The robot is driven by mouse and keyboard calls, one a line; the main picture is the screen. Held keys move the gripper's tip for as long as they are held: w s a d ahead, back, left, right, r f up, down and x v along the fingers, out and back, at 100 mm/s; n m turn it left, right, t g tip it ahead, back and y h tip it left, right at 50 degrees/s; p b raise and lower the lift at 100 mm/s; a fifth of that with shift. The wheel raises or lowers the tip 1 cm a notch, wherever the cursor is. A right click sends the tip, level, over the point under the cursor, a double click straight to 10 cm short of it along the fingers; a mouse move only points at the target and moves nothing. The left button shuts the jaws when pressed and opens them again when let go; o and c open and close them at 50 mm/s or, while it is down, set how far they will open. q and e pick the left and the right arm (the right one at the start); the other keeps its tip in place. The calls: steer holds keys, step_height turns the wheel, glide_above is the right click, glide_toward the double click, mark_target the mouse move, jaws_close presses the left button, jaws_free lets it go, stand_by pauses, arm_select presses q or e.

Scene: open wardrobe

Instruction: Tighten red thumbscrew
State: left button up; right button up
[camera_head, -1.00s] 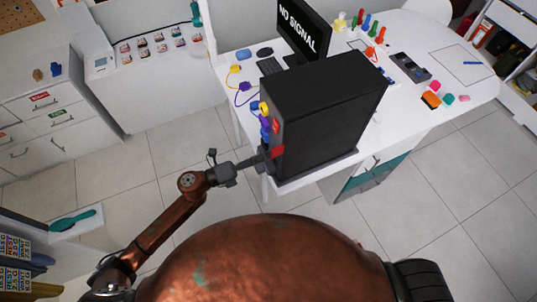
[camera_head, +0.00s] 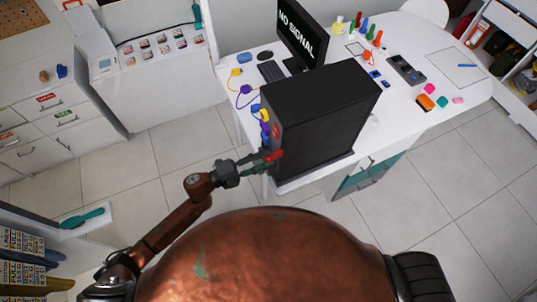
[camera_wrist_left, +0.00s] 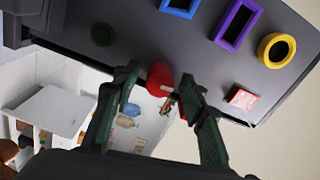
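The red thumbscrew (camera_wrist_left: 160,78) sticks out low on the port side of a black computer case (camera_head: 318,115). In the head view a red part (camera_head: 274,155) shows at the case's lower front corner. My left gripper (camera_head: 262,160) is at that corner. In the left wrist view its two dark green fingers (camera_wrist_left: 162,76) stand apart, one on each side of the red thumbscrew. A gap shows beside the thumbscrew, so the gripper looks open. More red shows lower between the fingers, partly hidden by the right finger. My right gripper is not in view.
The case stands at the edge of a white desk (camera_head: 233,88) with a monitor (camera_head: 302,30) behind it. Blue, purple and yellow port frames (camera_wrist_left: 237,24) and a red label (camera_wrist_left: 243,98) are close to the fingers. Floor is clear left of the desk.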

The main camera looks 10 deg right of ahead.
arm_select(q)
steer(key=n+p, duration=0.5)
steer(key=n, duration=0.1)
steer(key=shift+r, duration=0.2)
steer(key=n+p, duration=0.1)
steer(key=n, duration=0.2)
steer(key=shift+p, duration=0.4)
steer(key=shift+f+n, duration=0.15)
steer(key=shift+n, duration=0.45)
steer(key=shift+c, duration=0.3)
jaws_close()
